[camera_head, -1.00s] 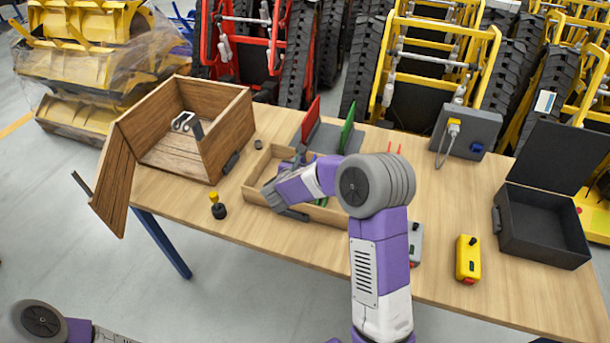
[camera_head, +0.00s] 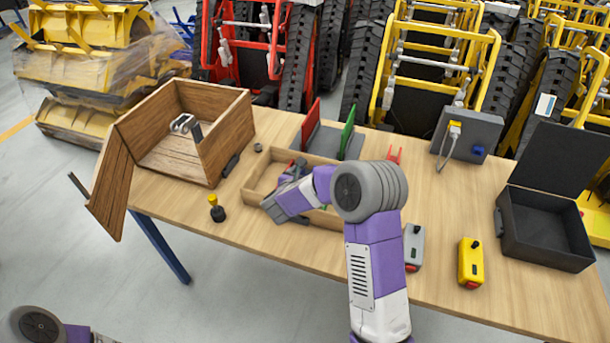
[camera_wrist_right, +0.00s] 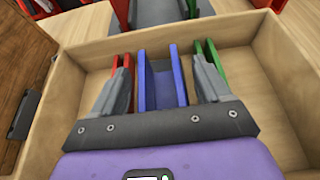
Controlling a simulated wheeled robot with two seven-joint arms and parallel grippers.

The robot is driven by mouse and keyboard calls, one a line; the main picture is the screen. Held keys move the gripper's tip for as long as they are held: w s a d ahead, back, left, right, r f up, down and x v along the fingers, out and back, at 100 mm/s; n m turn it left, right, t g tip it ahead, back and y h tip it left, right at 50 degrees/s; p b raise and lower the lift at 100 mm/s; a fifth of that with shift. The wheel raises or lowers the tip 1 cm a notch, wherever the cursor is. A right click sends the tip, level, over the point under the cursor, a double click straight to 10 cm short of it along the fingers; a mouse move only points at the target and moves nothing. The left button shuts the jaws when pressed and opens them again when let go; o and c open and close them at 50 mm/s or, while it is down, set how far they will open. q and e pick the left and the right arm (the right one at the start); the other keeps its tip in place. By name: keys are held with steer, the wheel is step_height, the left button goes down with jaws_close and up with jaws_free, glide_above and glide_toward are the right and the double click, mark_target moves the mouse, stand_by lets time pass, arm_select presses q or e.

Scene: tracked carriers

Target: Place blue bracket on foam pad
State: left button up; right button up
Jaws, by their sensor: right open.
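The blue bracket (camera_wrist_right: 162,85), a channel with two upright walls, stands in a shallow wooden tray (camera_wrist_right: 62,95). My right gripper (camera_wrist_right: 160,68) is open, with one finger on each side of the bracket; contact is not clear. A red bracket (camera_wrist_right: 117,66) is to its left and a green bracket (camera_wrist_right: 212,58) to its right, close to the fingers. In the head view my right gripper (camera_head: 288,188) is over the tray (camera_head: 254,178) and hides much of its contents. I cannot identify the foam pad with certainty. My left gripper is out of view.
A grey base with red and green upright panels (camera_head: 347,132) stands behind the tray. An open wooden crate (camera_head: 228,135) is left, a black open case (camera_head: 545,225) right. Yellow (camera_head: 470,262) and grey (camera_head: 413,247) control boxes stand near the front. Table between tray and case is mostly clear.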

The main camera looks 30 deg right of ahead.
steer(key=shift+s+a+r, duration=0.1)
steer(key=shift+a+r, duration=0.05)
steer(key=shift+r, duration=0.1)
steer(key=p+v, duration=0.2)
steer(key=v, duration=0.9)
steer(key=shift+s+a, duration=0.15)
steer(key=shift+s, duration=0.05)
steer(key=shift+r, duration=0.15)
